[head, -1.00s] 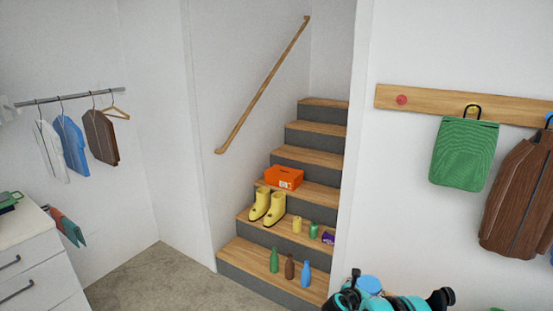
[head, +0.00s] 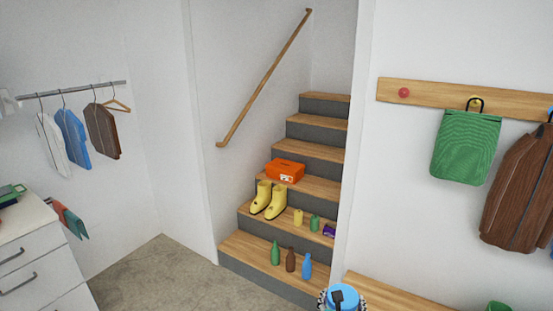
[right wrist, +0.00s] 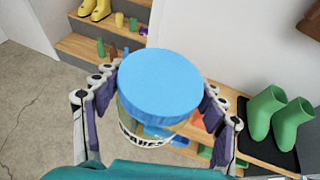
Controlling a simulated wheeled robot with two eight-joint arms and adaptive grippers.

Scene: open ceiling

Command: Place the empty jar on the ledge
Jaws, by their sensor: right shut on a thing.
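My right gripper (right wrist: 162,88) is shut on a jar with a round blue lid (right wrist: 160,82). Its fingers press on the jar from both sides. The jar's body is mostly hidden under the lid; the part that shows looks pale, with dark marks, and I cannot tell what is inside. In the head view the blue lid (head: 343,296) shows at the bottom edge, partly covered by a dark part. A wooden ledge (head: 395,294) runs along the wall just right of it, and it also shows in the right wrist view (right wrist: 262,152), below and beyond the jar. My left gripper is not in view.
Green boots (right wrist: 264,112) stand on a black mat at the ledge's right. Orange and blue things sit below the jar, partly hidden. Wooden stairs (head: 235,245) hold bottles, yellow boots (head: 270,198) and an orange box (head: 285,171). The floor (head: 165,280) at left is clear.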

